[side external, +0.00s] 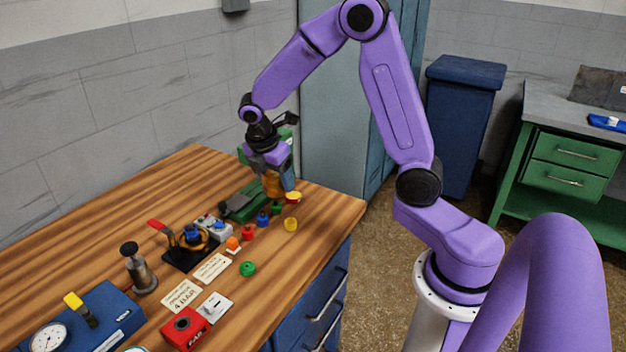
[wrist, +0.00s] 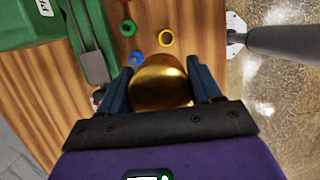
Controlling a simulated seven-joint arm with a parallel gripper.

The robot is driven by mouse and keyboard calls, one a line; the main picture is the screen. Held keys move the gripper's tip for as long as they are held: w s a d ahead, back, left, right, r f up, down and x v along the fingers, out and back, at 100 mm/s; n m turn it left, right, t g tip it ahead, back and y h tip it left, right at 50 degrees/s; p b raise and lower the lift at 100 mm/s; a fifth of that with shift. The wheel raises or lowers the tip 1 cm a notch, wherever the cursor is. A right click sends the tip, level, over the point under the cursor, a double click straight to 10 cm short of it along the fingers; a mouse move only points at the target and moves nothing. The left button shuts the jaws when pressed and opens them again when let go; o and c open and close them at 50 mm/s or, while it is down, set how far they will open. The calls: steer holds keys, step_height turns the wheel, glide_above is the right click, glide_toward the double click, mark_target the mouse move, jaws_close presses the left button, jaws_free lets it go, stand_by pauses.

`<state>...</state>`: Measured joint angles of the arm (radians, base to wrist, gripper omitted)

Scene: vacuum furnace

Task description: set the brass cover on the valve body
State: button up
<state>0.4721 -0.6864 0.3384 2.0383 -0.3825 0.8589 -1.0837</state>
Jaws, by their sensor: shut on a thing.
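The brass cover (wrist: 161,84) is a shiny golden dome between the two blue fingers of my gripper (wrist: 162,90) in the wrist view. My gripper is shut on it. In the side view my gripper (side external: 275,178) holds the brass cover (side external: 272,184) over the far right part of the wooden bench, beside a green machine. Its exact height above the bench is hard to tell. What appears to be the valve body (side external: 190,245) sits mid-bench, with a dark base, a brass-coloured ring, a blue centre and a red lever. It is not clearly seen in the wrist view.
Several small coloured knobs and rings, including a yellow ring (side external: 291,224) and a green knob (side external: 248,268), lie on the bench (side external: 60,215). The green machine (side external: 240,203) stands close by. A grey metal post (side external: 138,270), a red box (side external: 185,328) and a blue gauge box (side external: 100,315) stand nearer.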

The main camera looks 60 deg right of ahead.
steer(key=w+a, duration=0.7)
steer(key=w, duration=0.2)
glide_above(191, 226)
steer(key=x, duration=0.2)
steer(key=shift+w+f, duration=0.3)
steer(key=shift+f, duration=1.25)
steer(key=shift+f, duration=2.95)
steer(key=o, duration=1.3)
steer(key=shift+c, duration=0.2)
steer(key=shift+w, duration=0.1)
